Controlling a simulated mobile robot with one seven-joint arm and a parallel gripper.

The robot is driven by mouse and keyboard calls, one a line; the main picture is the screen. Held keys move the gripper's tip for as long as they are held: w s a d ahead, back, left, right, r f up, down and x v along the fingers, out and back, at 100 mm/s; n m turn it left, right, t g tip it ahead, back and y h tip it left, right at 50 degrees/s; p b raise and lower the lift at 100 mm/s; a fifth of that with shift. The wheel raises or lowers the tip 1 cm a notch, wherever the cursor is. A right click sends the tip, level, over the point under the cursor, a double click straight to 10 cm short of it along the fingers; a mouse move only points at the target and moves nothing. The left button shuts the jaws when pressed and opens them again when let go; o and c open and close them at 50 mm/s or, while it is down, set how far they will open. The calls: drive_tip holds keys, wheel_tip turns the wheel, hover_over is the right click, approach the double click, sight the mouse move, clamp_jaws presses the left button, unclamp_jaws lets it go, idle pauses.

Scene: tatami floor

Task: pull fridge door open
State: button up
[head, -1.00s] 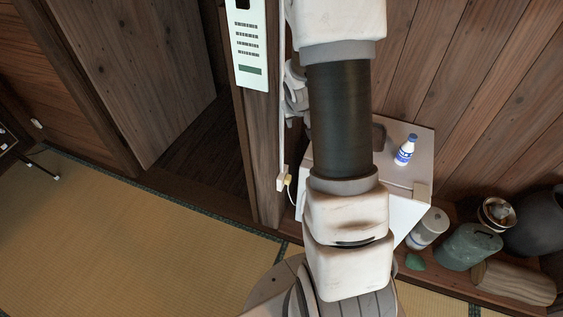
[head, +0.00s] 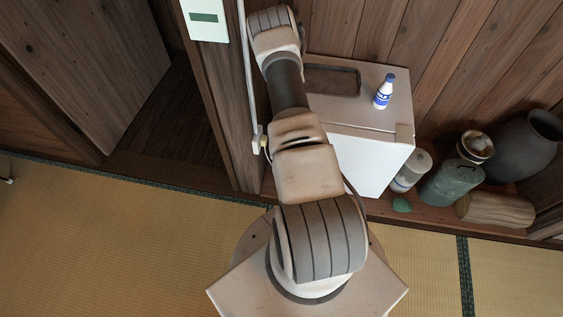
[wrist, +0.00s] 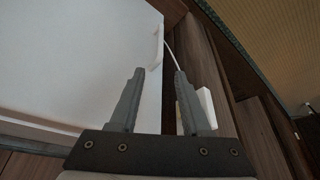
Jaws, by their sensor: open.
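The small white fridge (head: 375,160) stands against the wooden wall in the head view, its white front shut as far as I can see. In the wrist view a broad white fridge face (wrist: 75,50) fills the left side, with a small curved white part (wrist: 157,48), perhaps the handle, at its right edge. My gripper (wrist: 159,75) is open and empty, its two fingers straddling the space beside that edge. The curved part lies beyond the fingertips, and I cannot tell the exact distance. The head view does not show the fingers.
A blue-and-white bottle (head: 383,91) and a dark tray (head: 333,80) are on the fridge. A wooden post (head: 232,120) stands left of it. Several pots and a log (head: 495,209) crowd the right. Tatami (head: 110,225) is clear at the left front. A white cord (wrist: 173,57) runs near the fingers.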

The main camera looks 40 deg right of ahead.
drive_tip(key=b+x, duration=0.5)
drive_tip(key=x, duration=1.2)
drive_tip(key=shift+c, duration=0.2)
clamp_jaws()
drive_tip(key=shift+a, duration=0.1)
idle(0.6)
